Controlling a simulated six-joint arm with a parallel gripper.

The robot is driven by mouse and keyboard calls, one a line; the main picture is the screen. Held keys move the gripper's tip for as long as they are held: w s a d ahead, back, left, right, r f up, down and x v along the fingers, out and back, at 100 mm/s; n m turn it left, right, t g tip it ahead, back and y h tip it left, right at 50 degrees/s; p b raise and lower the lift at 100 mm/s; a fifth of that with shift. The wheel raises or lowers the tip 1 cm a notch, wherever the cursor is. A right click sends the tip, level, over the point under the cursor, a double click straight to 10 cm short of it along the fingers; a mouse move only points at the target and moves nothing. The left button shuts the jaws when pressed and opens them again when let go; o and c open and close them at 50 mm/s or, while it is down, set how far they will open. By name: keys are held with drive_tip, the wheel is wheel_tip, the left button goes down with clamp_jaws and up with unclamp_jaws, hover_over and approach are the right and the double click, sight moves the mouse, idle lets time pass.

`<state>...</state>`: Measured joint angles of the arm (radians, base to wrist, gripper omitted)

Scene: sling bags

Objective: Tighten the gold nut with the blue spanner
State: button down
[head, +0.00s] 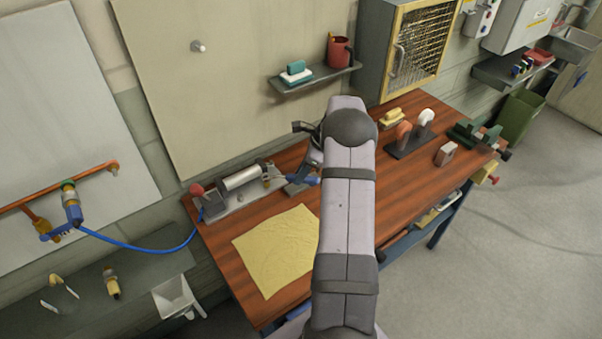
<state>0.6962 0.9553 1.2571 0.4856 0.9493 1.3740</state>
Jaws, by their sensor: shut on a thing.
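My gripper (311,162) is over the back of the wooden bench, partly hidden behind my own arm. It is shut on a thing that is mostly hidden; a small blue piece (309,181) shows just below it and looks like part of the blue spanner. To its left a silver cylinder (241,178) lies on a grey fixture, with a small fitting (271,174) at its right end. I cannot tell whether that fitting is the gold nut, or whether the blue piece touches it.
A yellow cloth (274,249) lies on the bench (398,205) at the front left. A blue hose (135,246) runs to a wall pipe (95,171). A shelf (318,77) holds a red mug (340,52). A rack with two knobs (408,142) stands on the right.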

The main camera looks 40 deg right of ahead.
drive_tip(key=shift+f+b, duration=0.75)
drive_tip(key=shift+f, duration=0.95)
idle(0.6)
drive_tip(key=shift+a, duration=0.1)
drive_tip(key=shift+s+a+m+h+p, duration=0.4)
drive_tip(key=shift+s+a+m+p, duration=0.35)
drive_tip(key=shift+m, duration=0.35)
drive_tip(key=shift+a, duration=0.1)
drive_tip(key=shift+s+a+r+m+t+p, duration=0.1)
drive_tip(key=shift+s+a+m+t+p, duration=0.1)
drive_tip(key=shift+a+m+t+p, duration=0.3)
drive_tip(key=shift+s+a+m+h, duration=0.25)
drive_tip(key=shift+a+m+h, duration=0.15)
drive_tip(key=shift+m, duration=0.2)
drive_tip(key=shift+s+a+m, duration=0.15)
drive_tip(key=shift+a+m, duration=0.3)
drive_tip(key=shift+m, duration=0.05)
drive_tip(key=shift+s+a+m+h, duration=0.15)
drive_tip(key=shift+a+m+h, duration=0.15)
drive_tip(key=shift+a+m, duration=0.3)
